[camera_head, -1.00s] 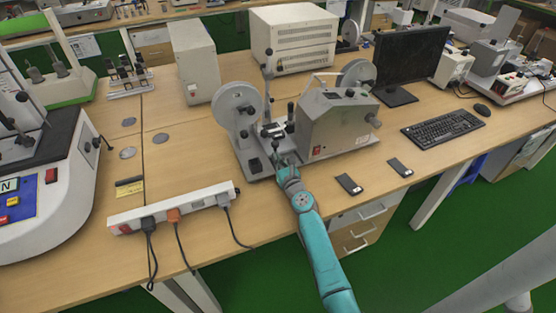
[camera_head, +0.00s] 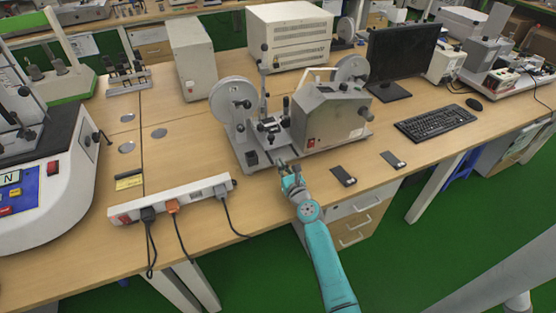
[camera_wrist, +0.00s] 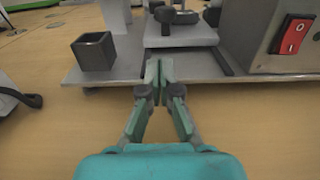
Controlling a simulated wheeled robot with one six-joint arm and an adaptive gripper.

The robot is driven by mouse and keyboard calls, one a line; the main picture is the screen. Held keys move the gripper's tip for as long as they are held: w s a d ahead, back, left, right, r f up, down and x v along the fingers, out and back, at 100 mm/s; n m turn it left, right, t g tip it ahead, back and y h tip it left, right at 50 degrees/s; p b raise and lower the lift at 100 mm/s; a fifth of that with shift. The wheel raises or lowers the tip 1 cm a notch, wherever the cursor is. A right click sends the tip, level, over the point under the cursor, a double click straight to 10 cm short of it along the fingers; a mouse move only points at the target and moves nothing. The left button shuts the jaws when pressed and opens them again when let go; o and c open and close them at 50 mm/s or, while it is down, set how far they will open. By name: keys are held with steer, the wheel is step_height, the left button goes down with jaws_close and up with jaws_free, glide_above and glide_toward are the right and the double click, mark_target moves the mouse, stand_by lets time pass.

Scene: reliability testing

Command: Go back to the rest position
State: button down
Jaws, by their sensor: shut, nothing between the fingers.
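My gripper (camera_head: 284,165) is at the front edge of the grey testing machine (camera_head: 335,118), over the wooden table. In the wrist view my gripper (camera_wrist: 159,66) has its two fingertips together with nothing between them. The fingertips appear just in front of the machine's base plate (camera_wrist: 205,72); whether they touch it I cannot tell. A small open dark square cup (camera_wrist: 94,52) stands on the plate to the left of the fingers. A red switch (camera_wrist: 293,35) is on the machine's housing at the right.
A white power strip (camera_head: 180,199) with plugs and cables lies left of my arm. A keyboard (camera_head: 436,122) and monitor (camera_head: 404,59) stand farther right. Green floor (camera_head: 440,250) is clear in front.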

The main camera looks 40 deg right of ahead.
steer(key=v, duration=0.6)
steer(key=shift+s+r, duration=0.1)
steer(key=shift+s, duration=0.1)
steer(key=shift+s+a, duration=0.1)
steer(key=shift+s, duration=0.05)
